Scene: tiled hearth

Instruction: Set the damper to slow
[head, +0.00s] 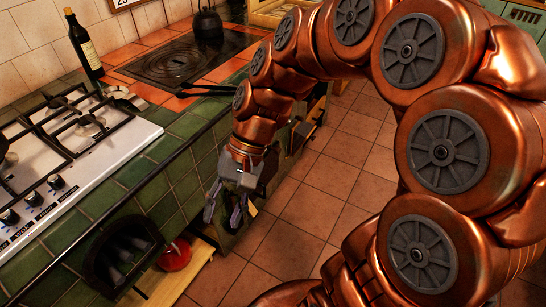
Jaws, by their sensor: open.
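My gripper (226,218) is open and empty, with its fingers pointing down in front of the green-tiled counter front. I cannot clearly make out the damper or any slow marking. A dark fitting (300,136) shows on the range front to the right of my wrist, but I cannot tell what it is. A small yellowish piece (251,211) shows just behind the fingers, partly hidden; I cannot tell whether they touch it. My arm hides much of the range front.
A black hotplate (165,66) is set in the counter, with a dark kettle (208,24) behind. A gas hob (110,155) and a bottle (84,46) stand left. A red pot (175,255) sits on a low wooden shelf (190,284). The tiled floor (325,175) is clear.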

